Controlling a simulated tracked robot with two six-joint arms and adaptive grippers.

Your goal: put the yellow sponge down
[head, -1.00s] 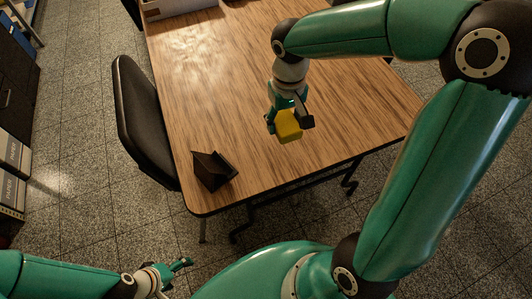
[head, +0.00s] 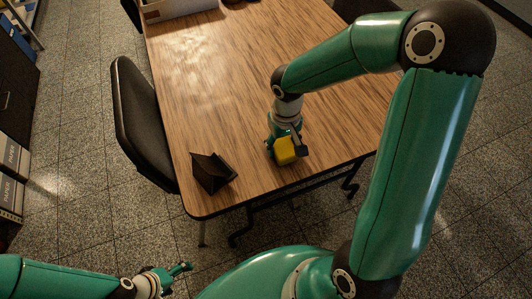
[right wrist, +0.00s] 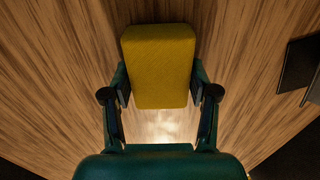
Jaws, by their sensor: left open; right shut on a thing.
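The yellow sponge (head: 284,151) is between the fingers of my right gripper (head: 287,148), over the near part of the wooden table (head: 215,100). In the right wrist view the sponge (right wrist: 160,65) sits between the two fingertips of the gripper (right wrist: 160,95), with table wood around it. My right gripper is shut on it. Whether the sponge touches the table top I cannot tell. My left gripper (head: 181,270) is open and empty, low at the lower left, away from the table.
A dark folded stand (head: 212,173) is on the table's near left corner; its edge also shows in the right wrist view (right wrist: 298,65). A box (head: 175,8) is at the far end. A black chair (head: 140,120) stands at the left. The table's middle is clear.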

